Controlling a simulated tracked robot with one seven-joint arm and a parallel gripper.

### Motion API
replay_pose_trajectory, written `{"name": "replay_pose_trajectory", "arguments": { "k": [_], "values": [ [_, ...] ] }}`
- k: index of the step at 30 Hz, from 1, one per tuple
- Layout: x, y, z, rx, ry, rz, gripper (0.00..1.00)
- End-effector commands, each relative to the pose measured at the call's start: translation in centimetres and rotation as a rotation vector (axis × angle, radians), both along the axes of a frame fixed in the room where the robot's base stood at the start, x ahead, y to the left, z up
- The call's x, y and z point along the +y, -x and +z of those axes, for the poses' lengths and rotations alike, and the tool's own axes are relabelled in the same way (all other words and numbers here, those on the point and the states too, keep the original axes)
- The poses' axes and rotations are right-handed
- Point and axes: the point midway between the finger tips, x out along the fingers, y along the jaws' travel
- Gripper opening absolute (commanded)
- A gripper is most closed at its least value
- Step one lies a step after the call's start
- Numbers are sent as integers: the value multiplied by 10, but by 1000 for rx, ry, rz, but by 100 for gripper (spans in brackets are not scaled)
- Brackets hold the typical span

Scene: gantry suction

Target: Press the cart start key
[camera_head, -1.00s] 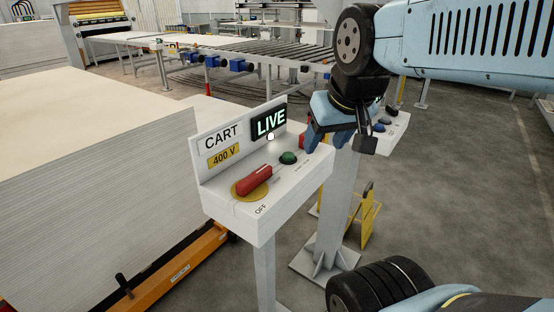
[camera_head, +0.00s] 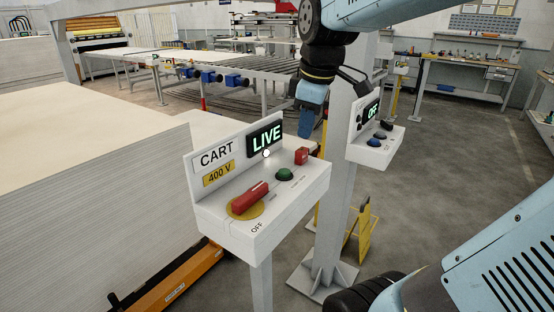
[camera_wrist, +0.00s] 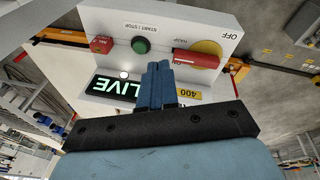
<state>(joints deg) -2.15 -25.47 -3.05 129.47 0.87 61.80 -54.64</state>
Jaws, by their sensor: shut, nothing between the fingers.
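The white cart control box (camera_head: 262,236) stands on a post, with a CART plate, a yellow 400 V label and a lit green LIVE display (camera_head: 265,139). On its sloping top are a red rotary handle (camera_head: 250,196) on a yellow disc, a round green button (camera_head: 284,174) and a red block-shaped key (camera_head: 302,156). The wrist view shows the green button (camera_wrist: 141,45) with START / STOP lettering beside it. My gripper (camera_head: 305,134) is shut and empty, pointing down above and behind the box's far end. In the wrist view its fingertips (camera_wrist: 158,66) appear between the green button and the red handle, apart from both.
A second control box (camera_head: 376,150) with an OFF display is on the pillar to the right. A large stack of pale boards (camera_head: 95,185) fills the left. A roller conveyor (camera_head: 265,75) runs behind. Open grey floor lies to the right.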

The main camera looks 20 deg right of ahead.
Motion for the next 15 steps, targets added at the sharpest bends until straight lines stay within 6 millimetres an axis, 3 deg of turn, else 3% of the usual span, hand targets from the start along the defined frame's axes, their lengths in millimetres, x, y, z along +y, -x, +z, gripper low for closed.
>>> {"name": "replay_pose_trajectory", "arguments": {
  "k": [15],
  "values": [
    [-4, -75, -1, 156, 102, 721, 0]
  ]
}}
